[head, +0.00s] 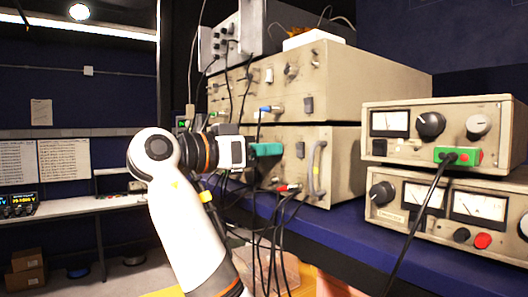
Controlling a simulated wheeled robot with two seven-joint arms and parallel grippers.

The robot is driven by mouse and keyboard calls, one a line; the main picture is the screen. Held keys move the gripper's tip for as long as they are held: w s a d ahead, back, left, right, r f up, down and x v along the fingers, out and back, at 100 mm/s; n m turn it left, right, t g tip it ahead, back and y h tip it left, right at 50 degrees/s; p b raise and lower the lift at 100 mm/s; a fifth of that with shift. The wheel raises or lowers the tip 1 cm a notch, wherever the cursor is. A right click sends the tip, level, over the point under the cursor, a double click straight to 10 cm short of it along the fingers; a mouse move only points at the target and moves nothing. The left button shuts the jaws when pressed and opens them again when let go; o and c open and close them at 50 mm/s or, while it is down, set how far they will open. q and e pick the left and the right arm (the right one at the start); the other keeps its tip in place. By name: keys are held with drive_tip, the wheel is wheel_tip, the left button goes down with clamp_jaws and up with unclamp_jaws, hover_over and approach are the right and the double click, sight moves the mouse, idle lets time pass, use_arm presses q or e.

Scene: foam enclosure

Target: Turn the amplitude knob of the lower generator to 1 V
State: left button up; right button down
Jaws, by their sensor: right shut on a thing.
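The lower generator (343,163) is a beige box in the middle of the view, under a larger beige unit. Its front panel faces left and is seen at a steep angle. My right gripper (270,150), with teal fingers, is at this panel and shut on a knob there. The fingers hide the knob, so its pointer and the scale marks cannot be read. I take it as the amplitude knob from its place on the lower unit. My left gripper is out of view.
The upper unit (345,82) stands directly above. Black cables (268,235) hang from the lower panel, close to my right arm. A metal handle (316,168) sticks out at the panel's right edge. Two meter units, the upper one (451,120) with a green plug, stand at right.

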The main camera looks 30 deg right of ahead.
drive_tip(key=n+b, duration=0.2)
drive_tip(key=n, duration=0.1)
drive_tip(key=shift+n, duration=0.4)
drive_tip(key=n+b, duration=0.1)
drive_tip(key=n, duration=0.4)
drive_tip(key=shift+r+b, duration=0.1)
drive_tip(key=shift+b, duration=0.2)
drive_tip(key=c, duration=1.3)
unclamp_jaws()
drive_tip(key=shift+a, duration=0.1)
